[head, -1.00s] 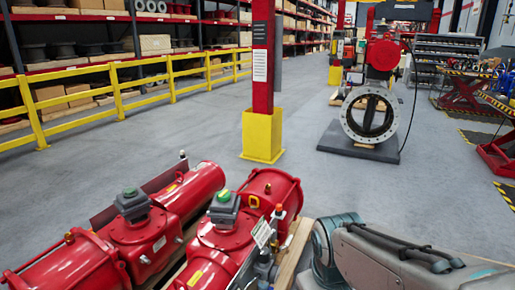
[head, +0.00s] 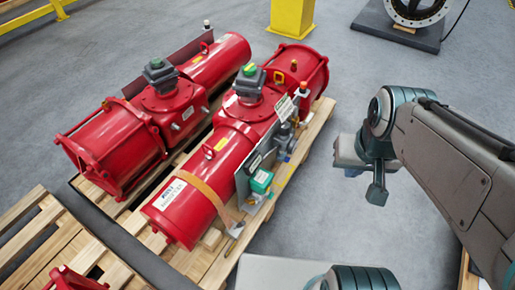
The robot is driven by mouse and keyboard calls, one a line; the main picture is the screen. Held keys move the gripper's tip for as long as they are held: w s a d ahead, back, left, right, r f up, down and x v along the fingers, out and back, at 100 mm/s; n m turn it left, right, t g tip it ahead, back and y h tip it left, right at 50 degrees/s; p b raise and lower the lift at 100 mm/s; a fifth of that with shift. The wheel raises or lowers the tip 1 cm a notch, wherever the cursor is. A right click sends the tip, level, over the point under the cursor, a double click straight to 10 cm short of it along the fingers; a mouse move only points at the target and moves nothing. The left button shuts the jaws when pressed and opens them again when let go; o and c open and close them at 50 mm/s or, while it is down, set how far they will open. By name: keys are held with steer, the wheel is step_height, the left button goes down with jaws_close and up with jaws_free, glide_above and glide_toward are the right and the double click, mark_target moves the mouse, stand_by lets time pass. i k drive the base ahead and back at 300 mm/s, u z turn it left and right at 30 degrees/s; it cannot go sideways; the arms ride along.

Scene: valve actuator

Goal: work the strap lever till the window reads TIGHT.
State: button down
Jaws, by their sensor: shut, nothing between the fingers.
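An orange strap (head: 203,187) crosses the near end of the right-hand red actuator (head: 225,150) in the head view. It runs down toward a small metal fitting (head: 235,229) by the pallet's edge. I cannot tell whether this fitting is the strap lever. No window lettering can be read. My gripper (head: 377,195) hangs below my wrist, right of the pallet. It looks shut and empty, apart from the strap with open floor between them.
The actuator rests on a wooden pallet (head: 209,264). A second red actuator (head: 160,110) lies to its left. Another pallet (head: 40,240) is at the lower left. A yellow post base (head: 292,15) stands behind. Grey floor is clear around my gripper.

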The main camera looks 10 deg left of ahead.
mark_target(242, 223)
steer(key=z, duration=0.6)
steer(key=k, duration=0.1)
steer(key=u, duration=1.55)
